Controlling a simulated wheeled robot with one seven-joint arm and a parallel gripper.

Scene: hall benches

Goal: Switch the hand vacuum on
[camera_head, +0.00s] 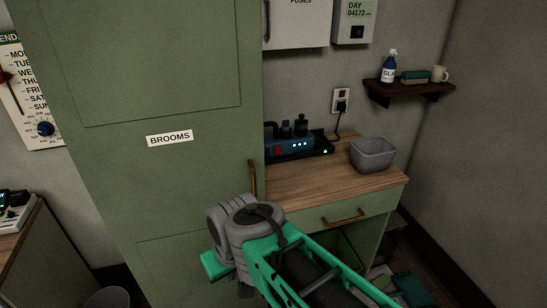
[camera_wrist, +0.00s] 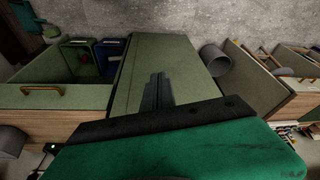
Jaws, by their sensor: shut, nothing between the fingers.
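I cannot make out a hand vacuum in either view. On the wooden bench in the head view, a blue unit (camera_head: 290,146) with small lights and dark upright items sits in a black tray-like base with a green light; I cannot tell whether a vacuum is among them. My gripper (camera_wrist: 157,78) shows in the wrist view as two dark fingers shut together, with nothing between them. It is in front of a green panel (camera_wrist: 192,70). In the head view my arm covers the lower middle, and the fingers are hidden.
A tall green cabinet marked BROOMS (camera_head: 169,138) stands left of the bench (camera_head: 318,182). A grey bin (camera_head: 373,154) sits on the bench, above a drawer handle (camera_head: 344,217). A wall shelf (camera_head: 409,88) holds a bottle, sponge and mug. A socket (camera_head: 341,100) has a plug in it.

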